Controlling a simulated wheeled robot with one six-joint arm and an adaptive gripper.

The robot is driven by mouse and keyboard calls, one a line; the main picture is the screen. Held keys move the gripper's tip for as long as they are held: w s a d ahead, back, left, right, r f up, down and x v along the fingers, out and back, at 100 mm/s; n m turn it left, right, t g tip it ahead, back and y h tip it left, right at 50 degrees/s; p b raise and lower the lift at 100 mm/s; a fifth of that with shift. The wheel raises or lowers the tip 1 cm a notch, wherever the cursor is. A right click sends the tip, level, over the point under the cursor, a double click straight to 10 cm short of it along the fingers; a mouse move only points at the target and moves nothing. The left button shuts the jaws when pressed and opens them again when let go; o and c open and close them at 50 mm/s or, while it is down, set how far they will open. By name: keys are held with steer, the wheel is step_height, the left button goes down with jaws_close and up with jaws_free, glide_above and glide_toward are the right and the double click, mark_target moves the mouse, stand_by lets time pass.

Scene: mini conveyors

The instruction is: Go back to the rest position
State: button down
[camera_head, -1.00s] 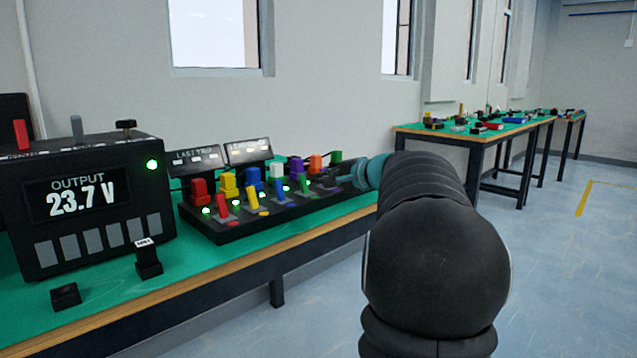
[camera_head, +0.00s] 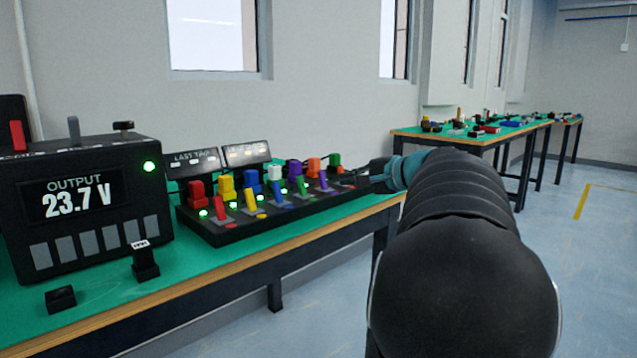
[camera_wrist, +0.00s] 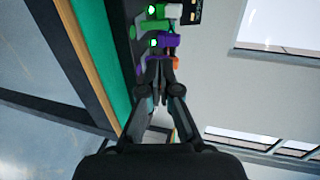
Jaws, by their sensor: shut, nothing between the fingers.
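My gripper (camera_wrist: 158,100) points along the green-topped bench in the wrist view, its two dark fingers close together with nothing between them. In the head view my arm reaches forward on the right, and its teal wrist part shows at the right end of the black switch panel (camera_head: 230,232); the fingertips are hard to make out there. The panel carries a row of coloured blocks and levers, among them a purple lever (camera_head: 323,181) and a green block (camera_head: 334,160). In the wrist view a purple piece (camera_wrist: 169,40) and a green piece (camera_wrist: 153,27) show beyond the fingertips.
A black power unit (camera_head: 85,205) reading 23.7 V stands on the left of the bench (camera_head: 105,293). Two small black blocks sit before it, one a switch (camera_head: 145,264). Another cluttered table (camera_head: 405,132) stands behind at right. The floor (camera_head: 590,260) at right is clear.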

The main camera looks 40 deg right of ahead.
steer(key=s+a+f+n+g, duration=0.2)
steer(key=a+f, duration=0.2)
steer(key=a, duration=0.4)
steer(key=s+a+f+n+g+y, duration=0.1)
steer(key=s+a+f+n+g, duration=0.15)
steer(key=a, duration=0.55)
steer(key=s+a+f+n+g, duration=0.15)
steer(key=a+f, duration=0.25)
steer(key=a, duration=0.5)
steer(key=s+a+f+n+g+h, duration=0.1)
steer(key=s+a+f+n, duration=0.3)
steer(key=s, duration=0.4)
steer(key=s+a+f+n+g+h, duration=0.2)
steer(key=s+a+f+n, duration=0.2)
steer(key=s+f+n, duration=0.2)
step_height(320, 180, down, 3)
steer(key=s, duration=0.2)
steer(key=shift+s+a+f, duration=0.15)
steer(key=shift+s+a, duration=0.15)
steer(key=shift+s, duration=0.1)
steer(key=shift+s, duration=0.1)
